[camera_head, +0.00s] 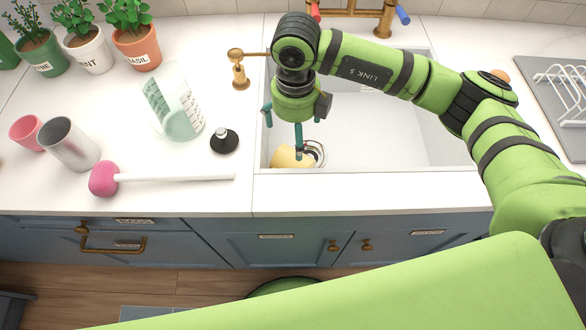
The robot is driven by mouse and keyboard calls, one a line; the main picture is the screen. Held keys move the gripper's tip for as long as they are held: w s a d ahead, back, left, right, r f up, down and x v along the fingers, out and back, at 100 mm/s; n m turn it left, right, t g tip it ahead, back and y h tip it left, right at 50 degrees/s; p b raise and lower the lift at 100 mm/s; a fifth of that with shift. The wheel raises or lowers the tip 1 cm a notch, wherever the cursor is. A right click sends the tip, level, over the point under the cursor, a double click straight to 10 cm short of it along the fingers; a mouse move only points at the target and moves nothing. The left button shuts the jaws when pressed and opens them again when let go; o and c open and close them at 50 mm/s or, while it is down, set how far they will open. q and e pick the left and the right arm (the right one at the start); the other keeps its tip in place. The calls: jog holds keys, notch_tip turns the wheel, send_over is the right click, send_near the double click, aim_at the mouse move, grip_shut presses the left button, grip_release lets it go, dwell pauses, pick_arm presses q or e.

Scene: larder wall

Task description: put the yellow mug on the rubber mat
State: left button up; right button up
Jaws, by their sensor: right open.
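A yellow object that looks like the mug (284,158) lies in the sink near its front wall, beside the drain. It is partly hidden by the sink's front edge and a finger of my right gripper. My right gripper (283,132) points down over the sink's left part, open, with its fingers above the mug. I cannot tell whether a finger touches it. A flat grey mat (533,75), which looks like the rubber mat, lies on the counter at the far right under a white rack. My left gripper is not in view.
The white rack (562,88) stands on the mat. A brass tap (352,12) stands behind the sink.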

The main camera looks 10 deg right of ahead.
aim_at(294, 158)
jog(key=shift+f, duration=0.85)
notch_tip(294, 158, down, 5)
jog(key=shift+w+f+p, duration=0.1)
jog(key=shift+f+p, duration=0.05)
jog(key=shift+p, duration=0.25)
notch_tip(294, 158, down, 6)
jog(key=shift+f+p, duration=0.1)
jog(key=shift+p, duration=0.25)
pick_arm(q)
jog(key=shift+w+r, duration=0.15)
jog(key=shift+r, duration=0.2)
pick_arm(e)
jog(key=c, duration=1.2)
